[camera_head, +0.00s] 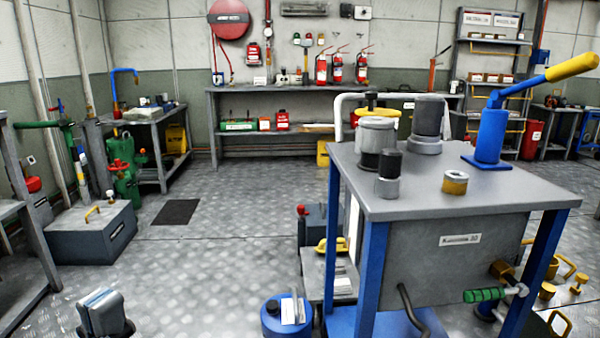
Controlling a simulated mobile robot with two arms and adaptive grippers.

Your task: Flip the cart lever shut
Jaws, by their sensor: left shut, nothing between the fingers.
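The cart (440,252) stands at the right, a grey tank with a flat top on blue legs. A lever with a green ribbed grip (484,296) sticks out level at the cart's lower front right, beside a metal fitting. A blue pump post with a long lever and yellow grip (572,67) stands on the cart top, the lever slanting up to the right. I cannot tell which lever the task names. My left gripper (101,296) is at the bottom left, shut and empty, far from the cart. My right gripper is not in view.
A blue canister (276,325) stands on the floor left of the cart. Several cylinders stand on the cart top. The floor (210,265) between is clear. A black bent hose hangs at the cart's front.

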